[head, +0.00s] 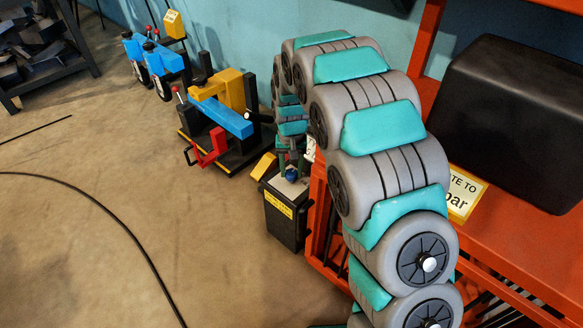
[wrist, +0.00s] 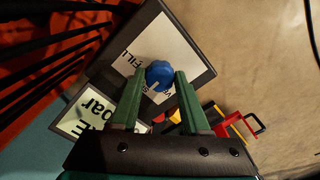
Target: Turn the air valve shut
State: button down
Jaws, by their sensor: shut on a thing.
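The air valve's blue round knob (wrist: 160,74) sits over a white lettered plate on top of a dark box-shaped post. In the wrist view my gripper (wrist: 160,83) has its two green fingers on either side of the knob, shut on it. In the head view the knob (head: 291,174) shows small at the top of the post (head: 286,222), just under my gripper (head: 291,164). My arm comes down over the post from the right. The fingers hide part of the plate's lettering, and the knob's turn angle cannot be read.
An orange-red bench (head: 530,250) with a black rounded case (head: 515,120) stands at the right, close to the post. A blue, yellow and red machine (head: 222,115) stands behind left. A dark hose (head: 110,215) lies on the otherwise open floor at left.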

aim_at(291, 172)
jog(key=shift+m, duration=0.3)
dwell(0.4)
jog(key=shift+c, duration=1.9)
grip_release()
notch_tip(291, 172, up, 7)
jog(key=shift+w+f, duration=0.1)
jog(key=shift+f, duration=0.05)
jog(key=shift+r+p, duration=0.3)
jog(key=shift+r, duration=0.25)
